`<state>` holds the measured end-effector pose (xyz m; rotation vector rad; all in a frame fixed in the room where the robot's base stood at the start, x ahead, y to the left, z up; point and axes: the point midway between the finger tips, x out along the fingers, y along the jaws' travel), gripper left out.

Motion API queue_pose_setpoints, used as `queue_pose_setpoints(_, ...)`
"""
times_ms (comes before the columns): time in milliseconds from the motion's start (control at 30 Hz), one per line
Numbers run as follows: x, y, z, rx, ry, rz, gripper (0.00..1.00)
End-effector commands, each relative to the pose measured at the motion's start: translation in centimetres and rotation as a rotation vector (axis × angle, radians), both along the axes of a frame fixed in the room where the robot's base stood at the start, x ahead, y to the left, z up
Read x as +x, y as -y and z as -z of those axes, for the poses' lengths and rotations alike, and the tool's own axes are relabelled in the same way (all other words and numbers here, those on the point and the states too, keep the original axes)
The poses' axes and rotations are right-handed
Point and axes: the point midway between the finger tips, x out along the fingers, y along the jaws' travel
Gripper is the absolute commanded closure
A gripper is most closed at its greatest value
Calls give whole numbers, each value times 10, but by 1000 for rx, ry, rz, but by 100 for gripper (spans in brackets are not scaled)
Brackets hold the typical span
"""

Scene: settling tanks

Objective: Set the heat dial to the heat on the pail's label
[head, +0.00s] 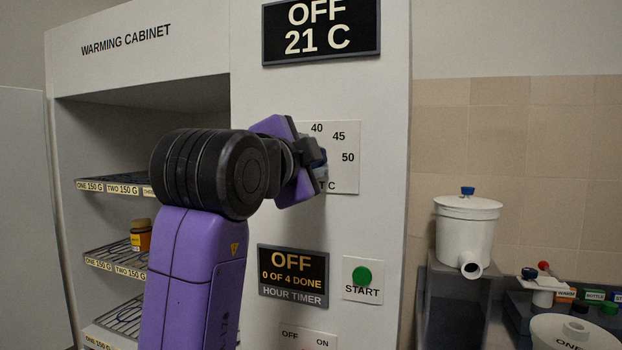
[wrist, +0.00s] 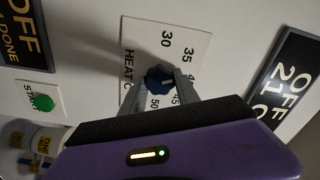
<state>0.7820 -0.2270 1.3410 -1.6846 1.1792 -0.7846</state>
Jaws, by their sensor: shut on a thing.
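The heat dial is a small blue knob (wrist: 159,79) on a white plate (head: 347,180) marked 40, 45 and 50 in the head view. The wrist view also shows 30 and 35 on that plate. My gripper (wrist: 158,88) is shut on the knob, a finger on each side. In the head view my gripper (head: 318,160) hides most of the dial. A pale mark shows on the knob, but I cannot tell which number it points to. A white lidded pail (head: 466,230) stands at the right; no heat label is readable on it.
The cabinet display (head: 321,28) reads OFF, 21 C. Below the dial are an hour timer (head: 293,277) reading OFF and a green START button (head: 362,277). An open cabinet with wire shelves (head: 115,258) is at left. A second white vessel (head: 590,335) stands at lower right.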

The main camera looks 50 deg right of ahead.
Motion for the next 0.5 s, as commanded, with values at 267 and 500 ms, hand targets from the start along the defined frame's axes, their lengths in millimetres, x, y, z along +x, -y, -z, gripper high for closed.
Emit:
queue_pose_setpoints(267,-1,0,4,76,204,1,100)
queue_pose_setpoints(500,-1,0,3,117,316,2,100)
